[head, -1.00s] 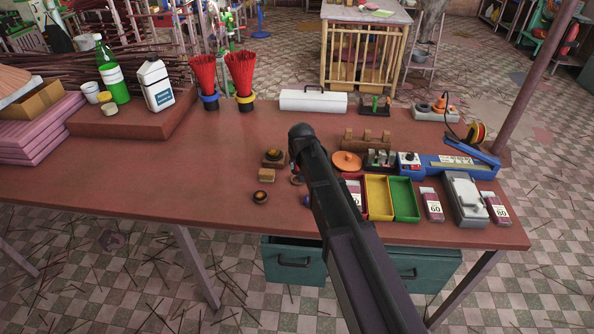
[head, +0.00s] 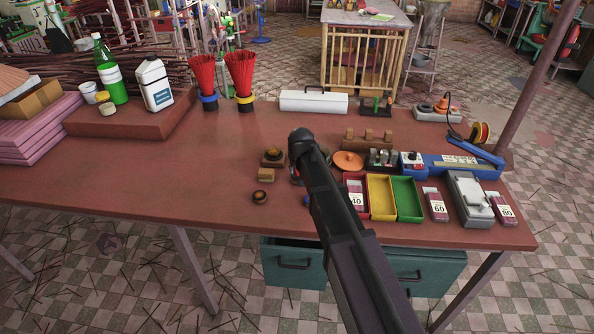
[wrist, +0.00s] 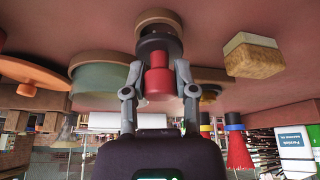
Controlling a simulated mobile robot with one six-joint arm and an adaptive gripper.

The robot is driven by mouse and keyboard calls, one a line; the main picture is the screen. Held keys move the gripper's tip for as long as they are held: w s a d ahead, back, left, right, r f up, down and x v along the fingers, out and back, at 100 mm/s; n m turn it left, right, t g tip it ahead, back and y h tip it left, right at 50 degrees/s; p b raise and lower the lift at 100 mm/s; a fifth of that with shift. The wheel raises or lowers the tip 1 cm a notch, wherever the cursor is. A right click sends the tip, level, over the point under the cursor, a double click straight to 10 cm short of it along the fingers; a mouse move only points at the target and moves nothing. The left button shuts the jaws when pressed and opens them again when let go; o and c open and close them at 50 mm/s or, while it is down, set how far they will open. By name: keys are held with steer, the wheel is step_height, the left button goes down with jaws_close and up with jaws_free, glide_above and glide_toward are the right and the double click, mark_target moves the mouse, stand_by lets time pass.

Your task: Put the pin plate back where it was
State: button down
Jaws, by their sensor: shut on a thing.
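In the wrist view my gripper (wrist: 158,88) is shut on a round piece with a red knob on a dark disc, which looks like the pin plate (wrist: 158,80). A tan round disc (wrist: 158,18) shows just beyond the dark disc; I cannot tell whether they touch. A wide greenish piece with a brown rim (wrist: 102,76) is close beside the left finger. In the head view my gripper (head: 297,172) is low over the red-brown bench, largely hidden by my arm, and the pin plate is hardly visible there.
Two small dark discs, one nearer (head: 260,197) and one farther (head: 273,156), and a tan block (head: 266,175) sit left of my gripper. An orange disc (head: 348,161), a yellow tray (head: 380,197) and a green tray (head: 405,199) are to the right. The bench's left-middle is clear.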

steer(key=shift+f+b, duration=0.6)
steer(key=shift+c, duration=2)
jaws_free()
steer(key=shift+r, duration=0.25)
steer(key=shift+s+r+p, duration=0.1)
steer(key=shift+r+p, duration=0.65)
steer(key=shift+p, duration=0.25)
steer(key=p+v, duration=1)
steer(key=v, duration=0.1)
steer(key=shift+s, duration=0.2)
steer(key=shift+d, duration=0.1)
